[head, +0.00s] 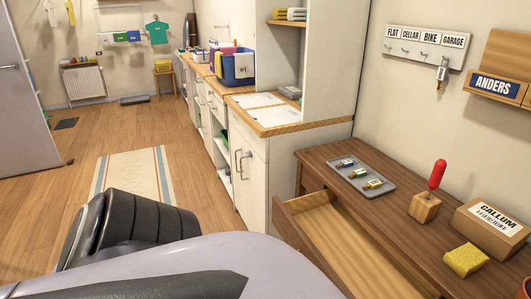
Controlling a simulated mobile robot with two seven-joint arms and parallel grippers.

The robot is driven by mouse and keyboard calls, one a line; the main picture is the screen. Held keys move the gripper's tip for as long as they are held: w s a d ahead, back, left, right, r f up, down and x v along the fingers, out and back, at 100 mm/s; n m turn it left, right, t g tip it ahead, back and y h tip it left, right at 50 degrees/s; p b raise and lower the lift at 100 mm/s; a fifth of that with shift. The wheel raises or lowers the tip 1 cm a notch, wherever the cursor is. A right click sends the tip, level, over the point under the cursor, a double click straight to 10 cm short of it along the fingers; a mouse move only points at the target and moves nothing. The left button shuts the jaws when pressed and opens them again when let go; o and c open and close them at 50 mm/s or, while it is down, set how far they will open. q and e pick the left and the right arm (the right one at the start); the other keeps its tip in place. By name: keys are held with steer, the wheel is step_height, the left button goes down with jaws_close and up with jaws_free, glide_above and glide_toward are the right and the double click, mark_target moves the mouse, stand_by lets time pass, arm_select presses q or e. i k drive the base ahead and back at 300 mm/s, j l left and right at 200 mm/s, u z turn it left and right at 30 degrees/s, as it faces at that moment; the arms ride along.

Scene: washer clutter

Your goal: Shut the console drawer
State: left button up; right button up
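The dark wood console (400,230) stands at the right, against the wall. Its drawer (350,243) is pulled out to the left, with the pale, bare inside showing. The dark drawer front (292,237) shows on its left, and its near end is hidden behind my own grey and black arm parts at the bottom of the view. Neither of my gripper tips is in view, so I cannot see either one touching the drawer.
On the console top are a grey tray (352,184) with small items, a wooden block with a red handle (426,204), a yellow sponge (465,260) and a box marked CALLUM (497,222). A white cabinet (246,178) stands beyond. The wooden floor (190,205) to the left is open.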

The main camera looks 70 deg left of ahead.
mark_target(319, 225)
steer(key=j+u, duration=0.15)
steer(key=u, duration=1.3)
steer(key=l+z, duration=0.15)
steer(key=i+l, duration=0.05)
